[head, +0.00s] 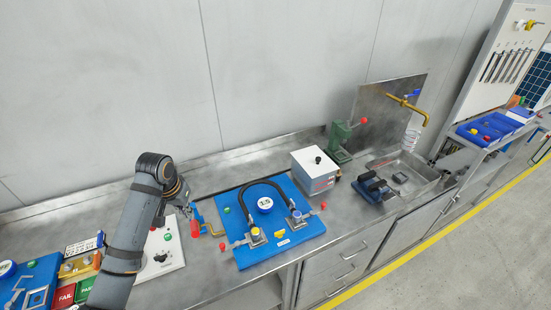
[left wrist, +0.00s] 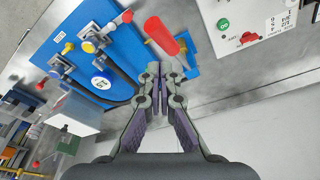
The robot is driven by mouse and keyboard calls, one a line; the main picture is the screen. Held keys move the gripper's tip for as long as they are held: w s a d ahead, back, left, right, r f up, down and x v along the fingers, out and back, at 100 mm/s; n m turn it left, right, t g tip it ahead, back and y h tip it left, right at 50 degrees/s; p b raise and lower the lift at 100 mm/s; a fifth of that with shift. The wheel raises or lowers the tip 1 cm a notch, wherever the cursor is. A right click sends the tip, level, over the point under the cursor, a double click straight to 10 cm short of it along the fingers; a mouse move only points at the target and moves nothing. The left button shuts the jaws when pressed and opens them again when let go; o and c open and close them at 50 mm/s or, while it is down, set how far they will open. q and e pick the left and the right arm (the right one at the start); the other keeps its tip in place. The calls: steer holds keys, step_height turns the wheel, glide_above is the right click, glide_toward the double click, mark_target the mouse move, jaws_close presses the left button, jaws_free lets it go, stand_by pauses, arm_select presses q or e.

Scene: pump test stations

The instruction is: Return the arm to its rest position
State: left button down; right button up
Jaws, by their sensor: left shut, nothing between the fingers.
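My left arm comes in from the left in the head view and reaches over the bench. Its gripper (head: 187,210) is partly hidden by its own wrist and sits above the left edge of the blue pump board (head: 280,241). In the left wrist view the gripper (left wrist: 166,70) is shut and empty. Its fingertips are close in the picture to a red-handled tool (left wrist: 161,35); I cannot tell whether they touch it. The same red handle (head: 195,228) shows below the gripper in the head view. My right gripper is not in view.
A white panel with buttons (head: 160,252) lies under the left arm. A white box (head: 314,171), a green press (head: 340,142) and a sink (head: 410,172) stand to the right. The grey wall (head: 150,80) rises behind the bench. The air above the board is clear.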

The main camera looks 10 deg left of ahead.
arm_select(q)
steer(key=s+d+f+m+t+y, duration=0.1)
steer(key=s+d+f, duration=0.3)
steer(key=s, duration=0.6)
steer(key=s+d+f, duration=0.3)
steer(key=s+d, duration=0.1)
steer(key=s, duration=0.6)
step_height(320, 180, down, 35)
steer(key=s+a+g+b, duration=0.1)
steer(key=s+a+b, duration=0.2)
steer(key=b, duration=0.5)
steer(key=s+a+f+g+b, duration=0.1)
steer(key=s+f+b, duration=0.4)
steer(key=s+f, duration=1.3)
step_height(320, 180, down, 3)
steer(key=shift+r, duration=0.1)
